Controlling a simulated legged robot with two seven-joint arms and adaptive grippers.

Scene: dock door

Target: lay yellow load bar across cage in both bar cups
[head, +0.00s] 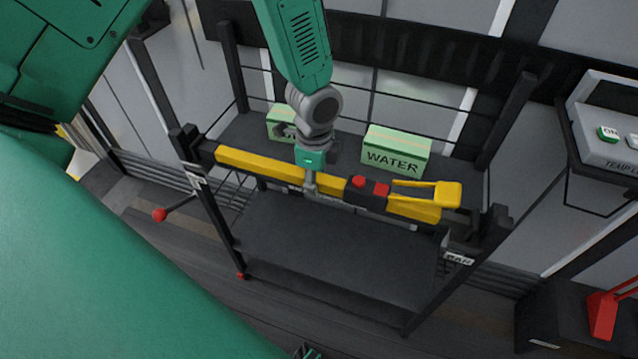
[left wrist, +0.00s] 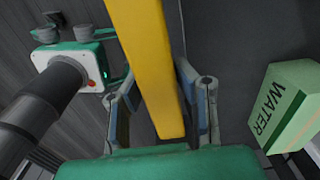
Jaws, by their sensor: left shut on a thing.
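The yellow load bar (head: 258,164) lies across the front of the cage (head: 222,215) in the head view, with red buttons and a yellow handle toward its right end. My left gripper (head: 312,188) is shut on it near its middle; in the left wrist view the bar (left wrist: 150,65) runs between both fingers (left wrist: 163,112). The bar's left end is beside the left front post (head: 190,155). Its right end is near the right post (head: 493,228) and a grey cup (head: 462,236). I cannot tell whether either end sits in its cup.
A green WATER box (head: 395,155) and another green box (head: 282,122) stand on the cage deck behind the bar. A red-knobbed lever (head: 160,215) sticks out at the left. A grey control box (head: 612,125) with a green button is at right.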

